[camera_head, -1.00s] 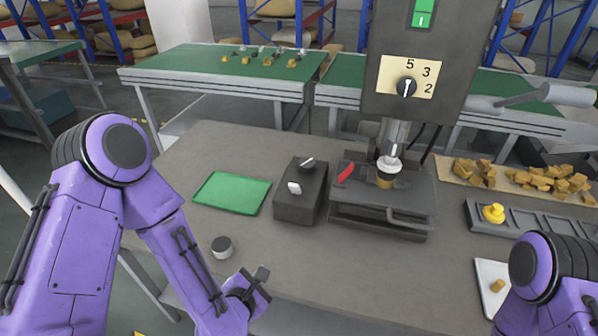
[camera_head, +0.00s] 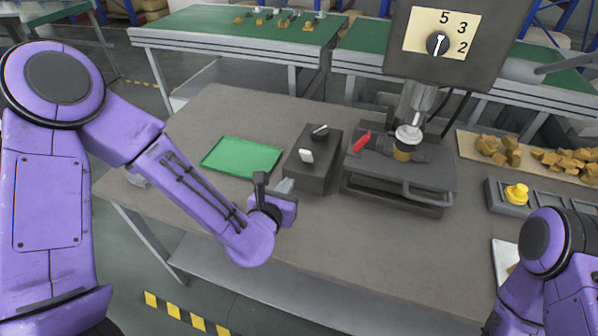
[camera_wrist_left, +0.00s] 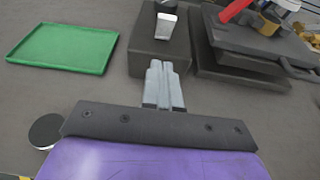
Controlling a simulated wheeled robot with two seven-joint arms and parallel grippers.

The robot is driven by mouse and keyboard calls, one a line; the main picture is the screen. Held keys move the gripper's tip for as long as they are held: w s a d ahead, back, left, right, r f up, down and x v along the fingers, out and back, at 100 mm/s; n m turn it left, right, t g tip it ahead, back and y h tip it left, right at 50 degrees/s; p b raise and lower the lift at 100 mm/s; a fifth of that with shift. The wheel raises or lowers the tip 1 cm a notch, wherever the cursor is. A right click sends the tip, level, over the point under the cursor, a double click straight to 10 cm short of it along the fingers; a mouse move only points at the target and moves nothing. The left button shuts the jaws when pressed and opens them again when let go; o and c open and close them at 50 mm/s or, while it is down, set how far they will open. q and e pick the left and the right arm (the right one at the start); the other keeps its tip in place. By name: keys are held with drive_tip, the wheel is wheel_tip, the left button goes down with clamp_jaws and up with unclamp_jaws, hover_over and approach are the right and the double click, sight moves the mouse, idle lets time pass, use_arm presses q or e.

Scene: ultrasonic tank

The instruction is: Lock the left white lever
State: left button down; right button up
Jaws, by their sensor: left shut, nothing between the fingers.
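A black knob (camera_head: 320,131) with a white mark sits on top of the box. In the left wrist view the white lever (camera_wrist_left: 166,25) is just beyond the fingertips. My left gripper (camera_head: 286,186) is shut and empty, low in front of the box and a little left of it. Its two pale fingers (camera_wrist_left: 163,66) are together and apart from the lever. My right gripper is out of view.
A green tray (camera_head: 241,158) lies left of the box. A dark press with a red handle (camera_head: 362,142) stands close on the right. A round, dark-topped disc (camera_wrist_left: 45,131) lies on the table at lower left in the left wrist view.

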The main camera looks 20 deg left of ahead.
use_arm(q)
drive_tip(key=f+b, duration=0.1)
drive_tip(key=b, duration=0.6)
approach(306, 156)
drive_tip(key=x, duration=0.3)
drive_tip(key=p+x, duration=0.1)
drive_tip(key=shift+w+f, duration=0.2)
drive_tip(key=shift+f, duration=0.2)
drive_tip(key=shift+w+r, duration=0.25)
drive_tip(key=shift+w, duration=0.3)
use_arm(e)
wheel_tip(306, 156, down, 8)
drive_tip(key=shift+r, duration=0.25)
